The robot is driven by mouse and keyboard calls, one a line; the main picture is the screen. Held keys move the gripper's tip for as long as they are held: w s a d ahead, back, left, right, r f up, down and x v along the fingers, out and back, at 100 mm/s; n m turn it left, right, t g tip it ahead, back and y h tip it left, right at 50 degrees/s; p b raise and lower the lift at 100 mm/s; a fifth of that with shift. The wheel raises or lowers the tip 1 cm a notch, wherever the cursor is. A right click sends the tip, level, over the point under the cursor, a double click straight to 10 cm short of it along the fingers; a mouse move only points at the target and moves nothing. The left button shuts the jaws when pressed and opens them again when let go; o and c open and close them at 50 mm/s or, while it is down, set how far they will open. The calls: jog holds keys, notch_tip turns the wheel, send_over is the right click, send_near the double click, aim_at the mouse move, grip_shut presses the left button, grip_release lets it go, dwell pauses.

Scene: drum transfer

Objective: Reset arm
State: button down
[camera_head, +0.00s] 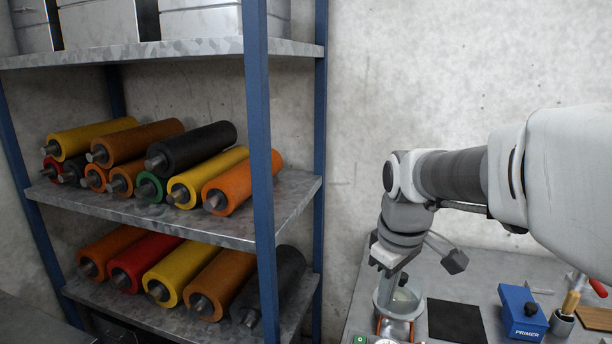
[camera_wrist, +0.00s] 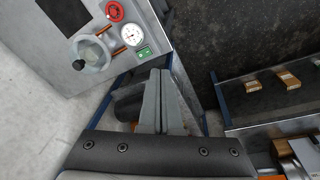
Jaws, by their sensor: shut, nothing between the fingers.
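My arm reaches in from the right in the head view and bends down, with my gripper (camera_head: 384,262) hanging over the left end of the grey workbench (camera_head: 460,283). In the wrist view the two grey fingers of my gripper (camera_wrist: 158,75) lie together, shut and empty.
A blue-posted metal shelf (camera_head: 262,150) stands left, with coloured rollers on two levels and grey bins (camera_head: 98,22) on top. A dark mat (camera_head: 455,320), a blue PRIMER box (camera_head: 522,312) and a tool cup (camera_head: 562,322) are on the bench. Open space separates shelf and bench.

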jog(key=s+r+m+t, duration=0.1)
jog(key=s+m+t, duration=0.2)
jog(key=s+m, duration=0.4)
jog(key=s, duration=0.8)
jog(key=shift+s+d+r+m, duration=0.15)
jog(key=shift+d+m, duration=0.1)
jog(key=shift+m, duration=0.15)
